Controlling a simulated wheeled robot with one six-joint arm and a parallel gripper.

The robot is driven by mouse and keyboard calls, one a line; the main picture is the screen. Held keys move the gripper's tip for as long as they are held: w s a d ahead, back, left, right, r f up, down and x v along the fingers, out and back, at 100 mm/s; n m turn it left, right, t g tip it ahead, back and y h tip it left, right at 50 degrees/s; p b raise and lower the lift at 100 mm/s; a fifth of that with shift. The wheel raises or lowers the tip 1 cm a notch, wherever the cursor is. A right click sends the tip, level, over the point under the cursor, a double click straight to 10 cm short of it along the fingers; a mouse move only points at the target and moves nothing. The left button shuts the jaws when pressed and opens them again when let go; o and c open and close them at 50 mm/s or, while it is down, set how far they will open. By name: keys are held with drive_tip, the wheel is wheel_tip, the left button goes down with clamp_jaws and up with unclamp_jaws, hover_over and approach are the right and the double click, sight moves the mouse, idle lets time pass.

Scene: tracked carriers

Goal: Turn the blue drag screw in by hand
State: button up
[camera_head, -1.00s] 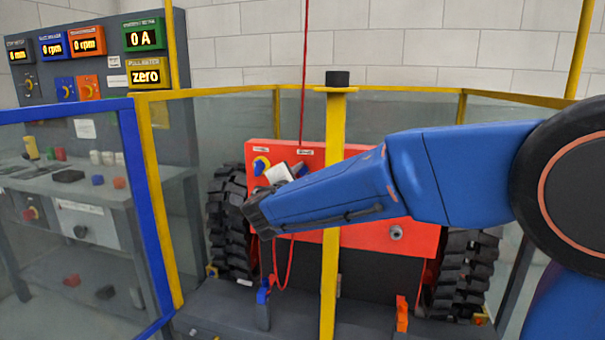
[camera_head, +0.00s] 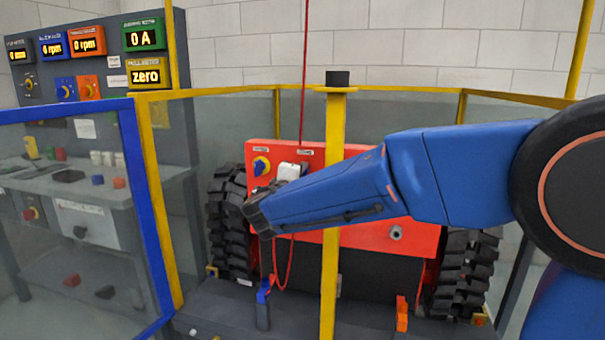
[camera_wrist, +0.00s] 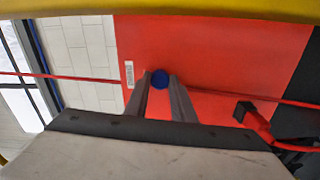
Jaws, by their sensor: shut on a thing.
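The blue drag screw (camera_wrist: 160,78) shows in the wrist view as a small round blue head against the red face of the carrier (camera_wrist: 215,45). My gripper (camera_wrist: 160,82) has its two grey fingers shut on it, one on each side. In the head view, the white body of my gripper (camera_head: 288,172) is at the upper left of the red carrier (camera_head: 370,235), beyond my blue arm. The fingertips and the screw are hidden there.
A yellow post (camera_head: 333,200) stands before the carrier, and yellow rails and clear panels surround it. A red cord (camera_head: 303,75) hangs from above. The pull meter (camera_head: 145,76) reads zero.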

drive_tip(key=m, duration=0.9)
drive_tip(key=shift+m, duration=0.3)
drive_tip(key=o, duration=0.9)
